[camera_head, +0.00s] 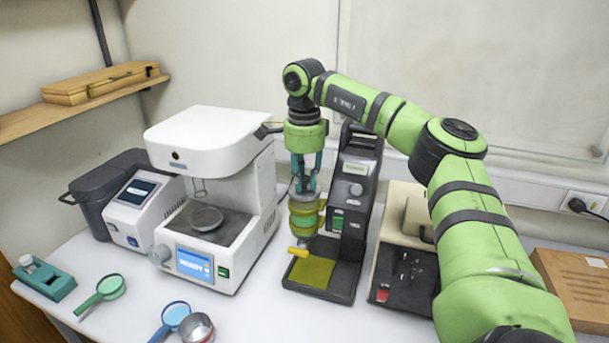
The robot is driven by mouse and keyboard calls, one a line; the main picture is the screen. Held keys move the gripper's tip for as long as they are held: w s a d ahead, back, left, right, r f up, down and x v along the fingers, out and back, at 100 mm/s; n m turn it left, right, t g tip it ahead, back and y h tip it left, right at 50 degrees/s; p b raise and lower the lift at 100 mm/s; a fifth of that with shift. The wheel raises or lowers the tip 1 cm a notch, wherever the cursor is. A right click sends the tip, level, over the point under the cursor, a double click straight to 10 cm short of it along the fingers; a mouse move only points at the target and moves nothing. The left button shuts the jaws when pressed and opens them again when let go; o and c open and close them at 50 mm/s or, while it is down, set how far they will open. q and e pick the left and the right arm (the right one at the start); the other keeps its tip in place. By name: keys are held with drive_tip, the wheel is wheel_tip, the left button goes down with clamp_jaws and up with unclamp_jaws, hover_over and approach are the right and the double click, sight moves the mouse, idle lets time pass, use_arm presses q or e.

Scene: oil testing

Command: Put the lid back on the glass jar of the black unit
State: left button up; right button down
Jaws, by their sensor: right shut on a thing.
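The black unit (357,195) stands upright right of centre on the white table, with a knob, a green switch and a yellow-green pad on its base. The glass jar (304,222), yellowish green with a yellow handle at its foot, is at the left side of the unit, above the base. My right gripper (305,187) points straight down over the jar. Its teal fingers are shut on a small greyish lid (302,184) at the jar's top. Whether the lid touches the rim cannot be told. My left gripper is not in view.
A white machine (210,140) with a blue screen stands close on the left. A beige and black device (408,265) stands close on the right, beside a wooden box (575,285). Magnifiers (108,288) and a metal cup (198,327) lie at the front left.

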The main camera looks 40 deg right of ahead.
drive_tip(key=shift+p, duration=0.3)
idle(0.5)
idle(0.4)
drive_tip(key=c, duration=1)
unclamp_jaws()
drive_tip(key=o, duration=0.5)
drive_tip(key=shift+r, duration=0.1)
drive_tip(key=shift+r+p, duration=2.4)
drive_tip(key=shift+p, duration=0.05)
drive_tip(key=shift+r+p, duration=0.35)
drive_tip(key=shift+r, duration=0.65)
